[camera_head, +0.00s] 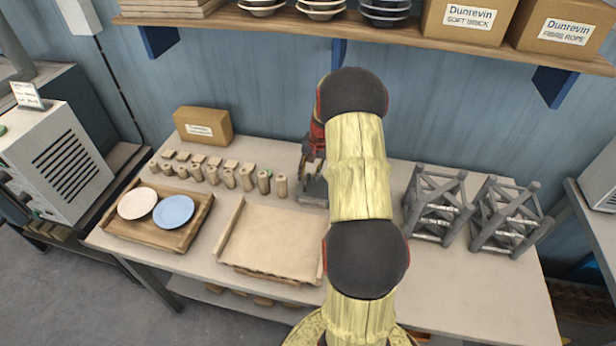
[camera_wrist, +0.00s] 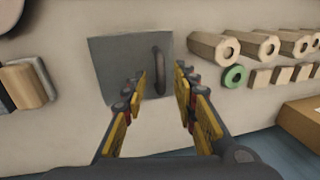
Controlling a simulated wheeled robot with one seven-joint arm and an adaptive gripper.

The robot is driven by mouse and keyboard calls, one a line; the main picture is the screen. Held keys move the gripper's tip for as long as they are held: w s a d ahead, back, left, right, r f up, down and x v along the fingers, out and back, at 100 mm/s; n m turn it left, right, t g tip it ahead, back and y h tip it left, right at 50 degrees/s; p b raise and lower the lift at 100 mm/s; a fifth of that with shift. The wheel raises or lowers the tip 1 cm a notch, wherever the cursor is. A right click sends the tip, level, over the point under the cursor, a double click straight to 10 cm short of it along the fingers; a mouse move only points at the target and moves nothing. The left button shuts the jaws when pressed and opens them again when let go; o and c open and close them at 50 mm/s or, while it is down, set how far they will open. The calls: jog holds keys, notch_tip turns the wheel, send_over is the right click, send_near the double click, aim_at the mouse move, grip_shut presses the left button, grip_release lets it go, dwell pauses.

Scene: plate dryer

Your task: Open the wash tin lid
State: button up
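The wash tin lid looks to be a flat grey square (camera_wrist: 112,62) with a dark upright loop handle (camera_wrist: 160,72), seen in the wrist view. In the head view its grey surface (camera_head: 313,190) shows at the back middle of the table, partly hidden by my arm. It lies flat and looks shut. My gripper (camera_wrist: 158,84) is open, its yellow-and-black fingers on either side of the handle's line of sight. I cannot tell whether the fingertips are level with the handle; no contact shows.
Several wooden pegs and blocks (camera_head: 229,178) stand left of the lid. A cardboard box (camera_head: 203,127) is behind them. A wooden tray (camera_head: 185,239) holds two plates. Two grey racks (camera_head: 434,205) (camera_head: 507,218) stand right. A shelf (camera_head: 290,22) overhangs the back.

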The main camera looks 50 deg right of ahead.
jog(key=shift+w+a+f, duration=0.1)
jog(key=shift+f, duration=0.4)
grip_shut()
dwell(0.7)
